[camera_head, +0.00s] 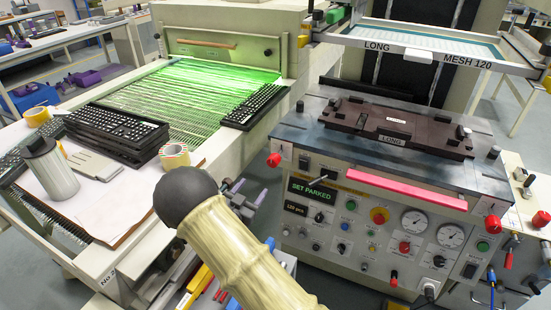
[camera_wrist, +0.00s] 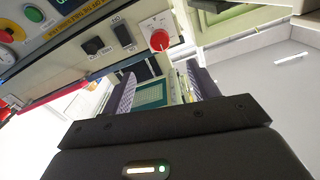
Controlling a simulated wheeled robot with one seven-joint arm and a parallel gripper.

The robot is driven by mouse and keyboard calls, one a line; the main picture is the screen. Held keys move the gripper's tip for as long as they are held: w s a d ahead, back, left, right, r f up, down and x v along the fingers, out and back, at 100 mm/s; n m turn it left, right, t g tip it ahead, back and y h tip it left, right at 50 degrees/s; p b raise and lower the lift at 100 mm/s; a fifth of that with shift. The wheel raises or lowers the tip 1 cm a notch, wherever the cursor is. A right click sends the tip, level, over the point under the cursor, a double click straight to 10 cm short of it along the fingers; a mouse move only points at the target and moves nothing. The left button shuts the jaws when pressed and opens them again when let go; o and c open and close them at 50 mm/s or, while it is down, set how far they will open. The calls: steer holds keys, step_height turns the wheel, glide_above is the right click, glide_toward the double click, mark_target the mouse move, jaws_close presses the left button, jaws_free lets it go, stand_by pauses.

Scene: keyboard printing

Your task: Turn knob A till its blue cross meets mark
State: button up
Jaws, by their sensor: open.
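A red knob (camera_head: 274,159) sits at the upper left corner of the printer's front panel. It appears to be the red knob on a white plate in the wrist view (camera_wrist: 159,40). Another red knob (camera_head: 492,222) sits at the panel's right end. I cannot read which is knob A, and no blue cross or mark can be made out. My gripper (camera_head: 248,192) is below and left of the left red knob, its purple fingers partly hidden by my arm. In the wrist view my gripper (camera_wrist: 161,75) is open and empty, with the knob beyond its fingertips.
The control panel (camera_head: 333,232) carries a green "SET PARKED" display (camera_head: 312,190), switches, gauges and small knobs close by. A pink bar (camera_head: 407,189) runs along its top. A table (camera_head: 130,215) with keyboards and tape stands left. Grey floor shows between them.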

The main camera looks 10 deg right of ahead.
mark_target(275, 158)
steer(key=x, duration=1.7)
steer(key=shift+w+d, duration=0.1)
steer(key=shift+w, duration=0.05)
steer(key=shift+f, duration=0.1)
steer(key=c, duration=1)
steer(key=shift+n, duration=0.4)
steer(key=n+p, duration=0.1)
steer(key=n, duration=0.3)
steer(key=n+p, duration=0.1)
steer(key=n, duration=0.4)
steer(key=shift+p, duration=0.35)
